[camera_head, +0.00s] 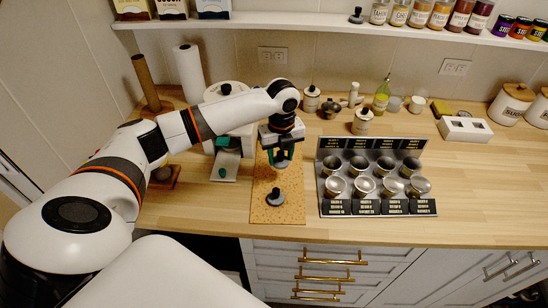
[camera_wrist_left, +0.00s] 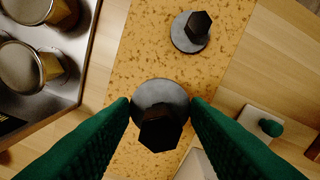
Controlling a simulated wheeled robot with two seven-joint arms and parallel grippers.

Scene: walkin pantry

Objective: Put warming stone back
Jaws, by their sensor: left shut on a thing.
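My left gripper (camera_head: 282,161) has green fingers and hangs over the tan speckled mat (camera_head: 263,214). In the left wrist view its fingertips (camera_wrist_left: 160,108) are shut on a grey disc with a dark six-sided knob (camera_wrist_left: 162,128), one finger at each side. A second, similar grey disc with a black knob (camera_head: 275,197) stands on the mat, nearer the front; it also shows in the left wrist view (camera_wrist_left: 191,30). I cannot tell by looks which piece is called the warming stone. The held disc's height above the mat is unclear. My right gripper is not in view.
A metal rack (camera_head: 328,174) with several cups stands right of the mat. A white device (camera_head: 228,160) with a green knob stands left of it. Jars and bottles line the back wall. Bare wooden counter (camera_head: 480,200) lies at the right.

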